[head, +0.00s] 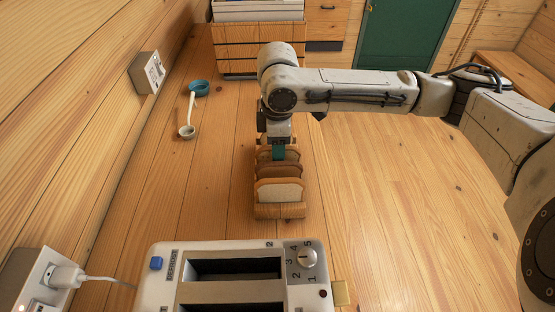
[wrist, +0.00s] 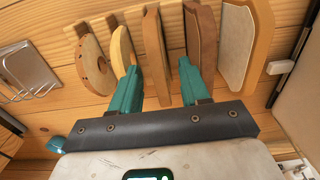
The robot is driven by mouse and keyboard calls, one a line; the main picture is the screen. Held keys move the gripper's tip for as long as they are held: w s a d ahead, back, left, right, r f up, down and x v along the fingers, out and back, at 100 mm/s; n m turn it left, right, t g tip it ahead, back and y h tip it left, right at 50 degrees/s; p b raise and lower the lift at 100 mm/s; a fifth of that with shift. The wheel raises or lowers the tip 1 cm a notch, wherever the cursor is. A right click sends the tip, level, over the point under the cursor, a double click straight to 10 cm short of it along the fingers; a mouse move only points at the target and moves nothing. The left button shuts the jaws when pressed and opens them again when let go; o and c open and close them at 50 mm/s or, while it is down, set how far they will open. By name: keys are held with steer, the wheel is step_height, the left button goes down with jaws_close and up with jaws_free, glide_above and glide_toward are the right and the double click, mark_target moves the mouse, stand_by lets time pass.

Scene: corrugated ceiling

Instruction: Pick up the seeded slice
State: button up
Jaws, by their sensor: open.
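Several bread slices stand on edge in a wooden rack (head: 280,211) on the wooden counter. My gripper (wrist: 158,68) is open, pointing down over the rack in the head view, with its teal fingers apart. A brown slice (wrist: 154,40) stands edge-on between the fingers in the wrist view; I cannot tell whether they touch it. A round-edged slice with dark specks (wrist: 92,64) is at the far left of the row, outside the fingers. A pale slice (wrist: 121,42) stands by the left finger. Which slice is the seeded one is not certain, as most faces are hidden.
A darker brown slice (wrist: 200,32) and a large white-faced slice (wrist: 238,45) stand right of the fingers; the white one also shows in front (head: 280,191). A toaster (head: 170,290) stands nearest. Counter right of the rack is clear.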

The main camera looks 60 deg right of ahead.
steer(key=shift+f, duration=1.25)
steer(key=shift+c, duration=0.4)
steer(key=c, duration=0.7)
steer(key=shift+r, duration=0.15)
